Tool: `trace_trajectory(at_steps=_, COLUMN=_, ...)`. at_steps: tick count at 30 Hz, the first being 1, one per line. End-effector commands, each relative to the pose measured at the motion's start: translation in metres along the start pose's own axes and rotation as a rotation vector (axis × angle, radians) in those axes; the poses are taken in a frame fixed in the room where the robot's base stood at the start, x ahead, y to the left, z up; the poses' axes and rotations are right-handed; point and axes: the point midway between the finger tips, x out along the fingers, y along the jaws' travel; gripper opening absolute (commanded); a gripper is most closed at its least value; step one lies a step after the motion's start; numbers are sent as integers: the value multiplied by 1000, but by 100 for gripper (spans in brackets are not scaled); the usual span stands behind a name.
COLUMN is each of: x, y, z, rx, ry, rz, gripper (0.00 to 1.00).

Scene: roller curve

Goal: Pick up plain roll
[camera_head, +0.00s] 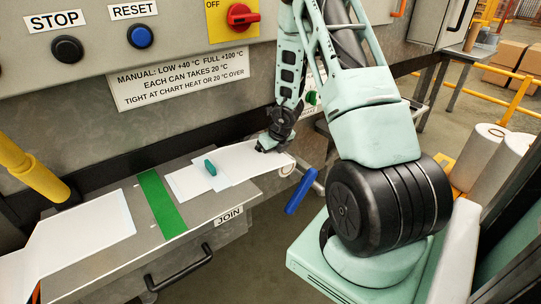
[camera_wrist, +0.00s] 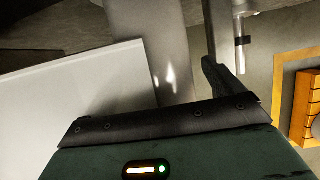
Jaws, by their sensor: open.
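Two pale, unmarked rolls (camera_head: 487,148) stand upright at the far right of the head view, beyond my arm; I cannot tell whether one is the plain roll. Another roll end (camera_head: 287,169) shows at the right end of the bench, below a white sheet (camera_head: 240,165). My gripper (camera_head: 266,146) is low over that sheet, near the bench's back edge; contact is unclear. In the wrist view my gripper is open, with one dark finger (camera_wrist: 222,78) clear and the other not distinguishable. A pale sheet (camera_wrist: 80,100) and a smooth grey cylindrical shape (camera_wrist: 172,55) lie beyond it.
A green strip (camera_head: 161,203) crosses the bench (camera_head: 120,262). A blue handle (camera_head: 300,191) sticks out at its right end. A control panel (camera_head: 155,75) rises behind. A yellow post (camera_head: 33,172) stands at left.

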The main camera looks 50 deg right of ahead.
Motion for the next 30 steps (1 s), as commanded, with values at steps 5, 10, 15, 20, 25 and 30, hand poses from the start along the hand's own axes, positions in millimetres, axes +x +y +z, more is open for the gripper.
trace_trajectory(at_steps=5, x=0, y=0, z=0, rx=0, ry=0, rz=0, gripper=79)
trace_trajectory(at_steps=10, x=0, y=0, z=0, rx=0, ry=0, rz=0, gripper=32)
trace_trajectory(at_steps=15, x=-1, y=0, z=1, rx=0, ry=-1, rz=0, gripper=29)
trace_trajectory(at_steps=20, x=-1, y=0, z=1, rx=0, ry=-1, rz=0, gripper=29)
trace_trajectory(at_steps=25, x=-3, y=-1, z=2, rx=-2, ry=-1, rz=1, gripper=29)
trace_trajectory(at_steps=30, x=-5, y=-2, z=4, rx=-3, ry=-1, rz=2, gripper=29)
